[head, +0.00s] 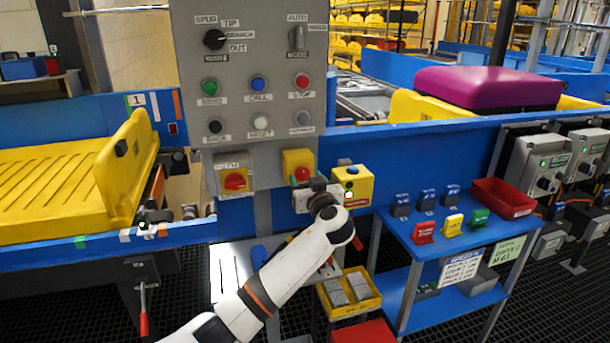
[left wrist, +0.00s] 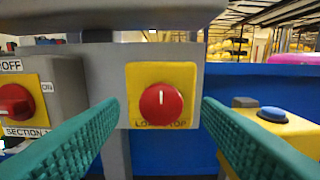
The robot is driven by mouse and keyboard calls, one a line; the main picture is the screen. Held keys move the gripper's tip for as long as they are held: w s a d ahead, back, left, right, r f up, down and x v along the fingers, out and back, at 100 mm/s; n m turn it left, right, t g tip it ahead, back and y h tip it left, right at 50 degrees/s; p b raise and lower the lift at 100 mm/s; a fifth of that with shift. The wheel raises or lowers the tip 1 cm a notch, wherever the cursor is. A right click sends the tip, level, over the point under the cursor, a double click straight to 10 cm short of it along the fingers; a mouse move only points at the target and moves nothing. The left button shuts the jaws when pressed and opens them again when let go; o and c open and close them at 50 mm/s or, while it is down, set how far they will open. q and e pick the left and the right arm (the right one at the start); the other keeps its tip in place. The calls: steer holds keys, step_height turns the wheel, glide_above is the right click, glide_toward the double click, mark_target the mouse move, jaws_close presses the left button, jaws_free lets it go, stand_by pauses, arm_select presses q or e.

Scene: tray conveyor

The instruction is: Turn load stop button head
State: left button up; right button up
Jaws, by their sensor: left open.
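The load stop button is a red round head (head: 302,174) on a yellow plate, low on the right of the grey control panel (head: 262,150). In the left wrist view the red head (left wrist: 161,104) is centred, with a white upright mark on its face and a partly covered label below. My left gripper (head: 313,186) is just in front of the button and partly hides its box in the head view. In the left wrist view its two green ribbed fingers stand apart, one on each side of the head, with visible gaps. The gripper is empty. My right gripper is not in view.
Left of the button is a red rotary switch (head: 236,181) on a yellow plate. Close on the right is a yellow box (head: 352,185) with a blue button. A blue table (head: 440,240) with small coloured blocks and a red bin (head: 503,198) stands further right.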

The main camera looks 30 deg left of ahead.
mark_target(303, 174)
arm_select(q)
steer(key=shift+x, duration=1.25)
steer(key=shift+d, duration=0.1)
